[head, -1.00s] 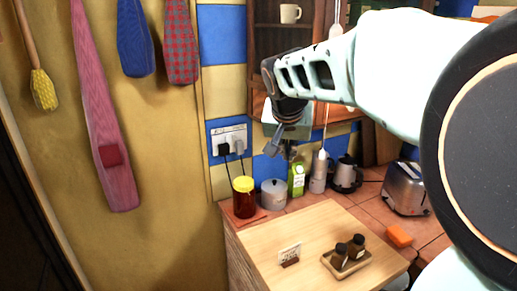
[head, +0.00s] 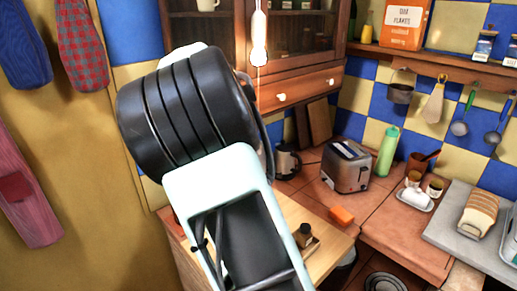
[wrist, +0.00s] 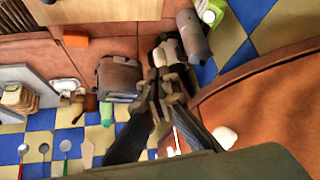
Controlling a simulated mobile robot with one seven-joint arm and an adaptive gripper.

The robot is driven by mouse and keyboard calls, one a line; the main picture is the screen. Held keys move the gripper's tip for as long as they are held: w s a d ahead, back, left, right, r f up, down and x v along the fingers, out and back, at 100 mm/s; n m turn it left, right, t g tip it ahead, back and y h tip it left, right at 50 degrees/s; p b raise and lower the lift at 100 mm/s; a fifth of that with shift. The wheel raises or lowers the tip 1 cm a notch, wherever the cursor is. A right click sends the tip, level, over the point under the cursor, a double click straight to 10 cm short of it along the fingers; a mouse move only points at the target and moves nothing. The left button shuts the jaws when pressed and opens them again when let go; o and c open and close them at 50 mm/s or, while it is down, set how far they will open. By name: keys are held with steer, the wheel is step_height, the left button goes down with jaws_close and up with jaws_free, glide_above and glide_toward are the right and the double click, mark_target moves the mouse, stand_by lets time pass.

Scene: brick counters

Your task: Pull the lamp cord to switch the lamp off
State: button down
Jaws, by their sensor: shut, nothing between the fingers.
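A bright white hanging lamp piece (head: 259,38) shows at the top of the head view, in front of the wooden cabinet. A thin cord (head: 258,76) runs down from it and goes out of sight behind my arm. I cannot make out the cord's lower end. My gripper (wrist: 167,78) shows in the wrist view with its dark fingers together and nothing between them. In the head view my own arm hides the gripper. I cannot see it touching the cord, and how far apart they are cannot be told.
The wooden cabinet (head: 300,88) with white knobs stands close behind the cord. Below are a kettle (head: 287,160), a toaster (head: 346,166), a green bottle (head: 387,151) and an orange block (head: 341,215). A shelf with hanging utensils is at the right.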

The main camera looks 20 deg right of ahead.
steer(key=b+x, duration=0.1)
steer(key=x, duration=0.5)
steer(key=shift+f, duration=0.3)
steer(key=shift+w+d, duration=0.2)
steer(key=shift+b, duration=0.3)
steer(key=shift+s+a+b, duration=0.75)
steer(key=shift+s+a, duration=0.2)
steer(key=shift+a, duration=0.1)
